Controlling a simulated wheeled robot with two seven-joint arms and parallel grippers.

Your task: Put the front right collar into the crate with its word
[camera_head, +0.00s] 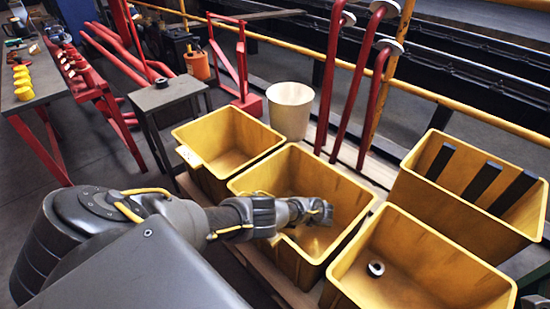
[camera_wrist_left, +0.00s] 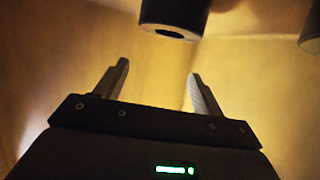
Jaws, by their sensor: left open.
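My left gripper (camera_head: 325,213) reaches into the middle yellow crate (camera_head: 262,172). In the left wrist view its two fingers (camera_wrist_left: 158,78) are spread, with nothing between them and yellow crate walls around. Beyond the fingers is a dark round piece (camera_wrist_left: 168,20) with a hollow end, cut off by the top edge. Another dark piece (camera_wrist_left: 311,32) shows at the right edge. I cannot tell whether either is the collar. A dark ring-shaped collar (camera_head: 376,268) lies in the front right yellow crate (camera_head: 455,262). No crate word is readable. My right gripper is out of view.
A left yellow crate (camera_head: 240,118) looks empty. Behind are a cream bin (camera_head: 290,108), upright red levers (camera_head: 333,80) and a yellow railing (camera_head: 450,103). A dark small table (camera_head: 166,94) stands left.

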